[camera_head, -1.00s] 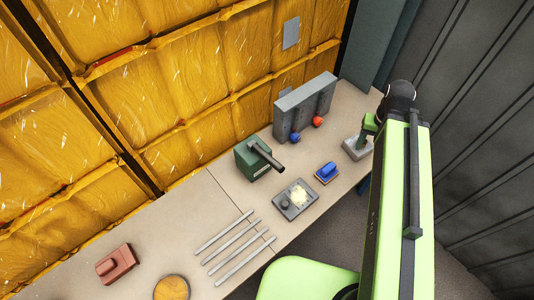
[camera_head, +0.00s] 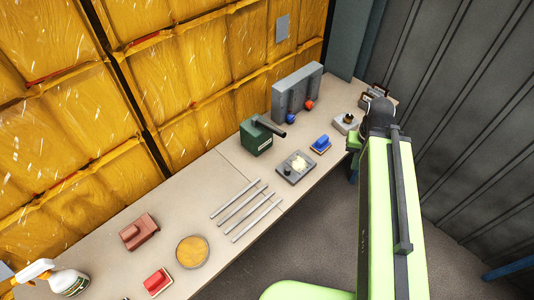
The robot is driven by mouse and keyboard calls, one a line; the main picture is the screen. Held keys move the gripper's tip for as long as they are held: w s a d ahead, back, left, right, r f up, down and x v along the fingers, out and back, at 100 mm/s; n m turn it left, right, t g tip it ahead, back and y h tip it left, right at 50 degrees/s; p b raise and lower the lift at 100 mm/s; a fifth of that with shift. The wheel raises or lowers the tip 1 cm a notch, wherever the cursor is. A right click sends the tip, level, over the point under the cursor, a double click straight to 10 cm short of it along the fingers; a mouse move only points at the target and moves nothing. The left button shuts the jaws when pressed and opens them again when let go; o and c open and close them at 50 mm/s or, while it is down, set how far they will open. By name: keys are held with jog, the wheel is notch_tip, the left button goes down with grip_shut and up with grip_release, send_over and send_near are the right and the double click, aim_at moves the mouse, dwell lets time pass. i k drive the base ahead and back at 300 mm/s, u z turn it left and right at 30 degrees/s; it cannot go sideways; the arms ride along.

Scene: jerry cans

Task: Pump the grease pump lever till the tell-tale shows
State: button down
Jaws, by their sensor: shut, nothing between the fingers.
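The grease pump appears to be the dark green box (camera_head: 255,141) on the bench. Its dark lever (camera_head: 270,127) sticks out from the top towards the right and slopes slightly down. A pale label is on the box's front. I cannot make out a tell-tale on it. My green arm stands at the right of the view, its dark elbow joint beyond the pump's right side. My gripper is hidden behind the arm, and no fingers can be made out. Nothing of mine is seen touching the lever.
Behind the pump is a grey panel (camera_head: 297,90) with blue and red knobs. Nearby are a grey plate (camera_head: 295,167), a blue block (camera_head: 321,143) and a grey knobbed block (camera_head: 345,123). Several rods (camera_head: 243,208) lie left. Yellow-wrapped stacks line the bench's back; the floor in front looks clear.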

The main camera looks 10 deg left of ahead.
aim_at(278, 132)
jog(key=u, duration=0.3)
jog(key=k, duration=0.35)
jog(key=u, duration=4.15)
jog(key=k, duration=1.7)
jog(key=z, duration=1)
jog(key=i, duration=1)
jog(key=u, duration=0.15)
